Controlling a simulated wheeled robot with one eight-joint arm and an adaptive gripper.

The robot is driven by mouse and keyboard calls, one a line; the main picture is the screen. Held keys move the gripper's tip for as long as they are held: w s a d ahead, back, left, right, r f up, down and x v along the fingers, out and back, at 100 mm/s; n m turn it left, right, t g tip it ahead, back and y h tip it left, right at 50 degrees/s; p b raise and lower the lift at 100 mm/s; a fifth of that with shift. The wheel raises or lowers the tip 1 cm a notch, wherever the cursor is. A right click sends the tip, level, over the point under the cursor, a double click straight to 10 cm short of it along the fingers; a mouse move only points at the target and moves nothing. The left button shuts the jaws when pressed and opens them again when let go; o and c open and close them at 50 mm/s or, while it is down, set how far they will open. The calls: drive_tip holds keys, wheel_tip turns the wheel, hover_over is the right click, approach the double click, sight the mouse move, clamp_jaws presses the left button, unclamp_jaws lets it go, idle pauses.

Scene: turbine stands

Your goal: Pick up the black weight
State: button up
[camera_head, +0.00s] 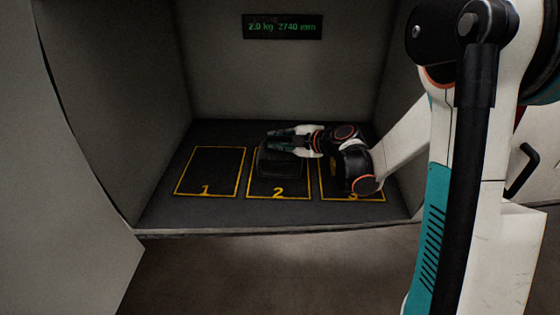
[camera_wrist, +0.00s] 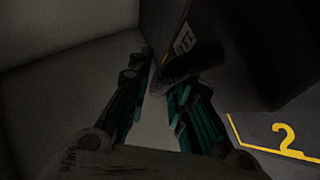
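The black weight (camera_head: 277,164) is a dark block on the floor square marked 2 in the head view. In the wrist view the weight (camera_wrist: 235,50) fills the upper right, with a small pale label on its side. A dark bar, seemingly its handle, shows near the right fingertip; whether they touch I cannot tell. My gripper (camera_head: 277,139) lies sideways over the top of the weight and hides part of it. In the wrist view my gripper (camera_wrist: 165,75) has its two teal fingers apart, with bare floor showing between them.
The weight stands in a grey recess with side walls and a back wall. Square 1 (camera_head: 210,172) is empty; my arm partly covers square 3 (camera_head: 372,195). A display (camera_head: 283,27) on the back wall reads 2.0 kg 2740 mm. A front sill (camera_head: 270,231) edges the floor.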

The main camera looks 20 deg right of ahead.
clamp_jaws()
drive_tip(key=shift+r, duration=0.1)
wheel_tip(320, 180, up, 20)
drive_tip(key=p, duration=0.7)
drive_tip(key=shift+w, duration=0.1)
drive_tip(key=shift+c, duration=1.3)
unclamp_jaws()
clamp_jaws()
